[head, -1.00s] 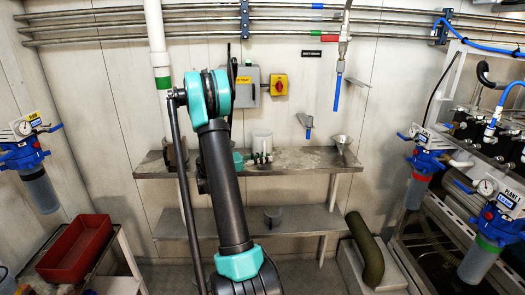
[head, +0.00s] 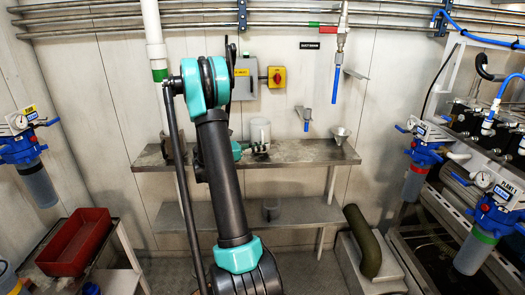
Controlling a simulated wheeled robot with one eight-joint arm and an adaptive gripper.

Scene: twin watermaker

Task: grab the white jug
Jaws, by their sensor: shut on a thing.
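The white jug (head: 260,130) shows as a pale upright cylinder at the steel shelf (head: 300,153) against the back wall. My gripper (head: 261,148) is at its lower front, small and dark, reaching in from the left behind my arm. It is shut on the jug. The fingers are too small to make out well, and the jug's base is partly hidden by them. I cannot tell whether the base touches the shelf.
A metal funnel (head: 340,136) stands on the shelf to the right. A dark container (head: 174,150) is at its left end. A small cup (head: 270,209) sits on the lower shelf. A blue-tipped hose (head: 335,90) hangs above. A red tray (head: 75,242) is at the left.

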